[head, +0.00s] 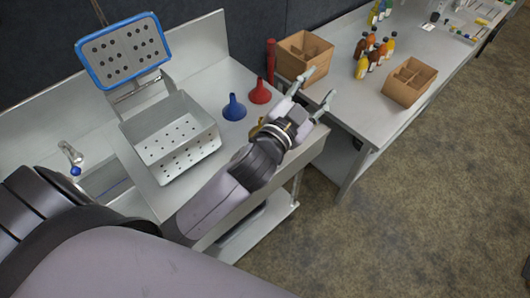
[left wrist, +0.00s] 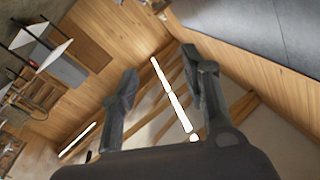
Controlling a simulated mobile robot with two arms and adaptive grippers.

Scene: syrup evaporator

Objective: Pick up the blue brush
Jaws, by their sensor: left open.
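I cannot make out a blue brush in either view. My left gripper (head: 317,88) is open and empty in the head view, above the right end of the steel sink table (head: 226,66), near the gap to the second table. Its two fingers also stand apart in the left wrist view (left wrist: 160,70), with nothing between them but the wooden ceiling and a light strip behind. A blue funnel (head: 234,108) and a red funnel (head: 259,91) stand on the sink table, left of my gripper. My right gripper is not in view.
A perforated metal basket (head: 170,138) and a blue-framed panel (head: 124,52) are at the left. A yellow object (head: 257,128) is partly hidden by my arm. Two cardboard boxes (head: 304,55) (head: 410,82) and several bottles (head: 372,52) stand on the second table (head: 352,105).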

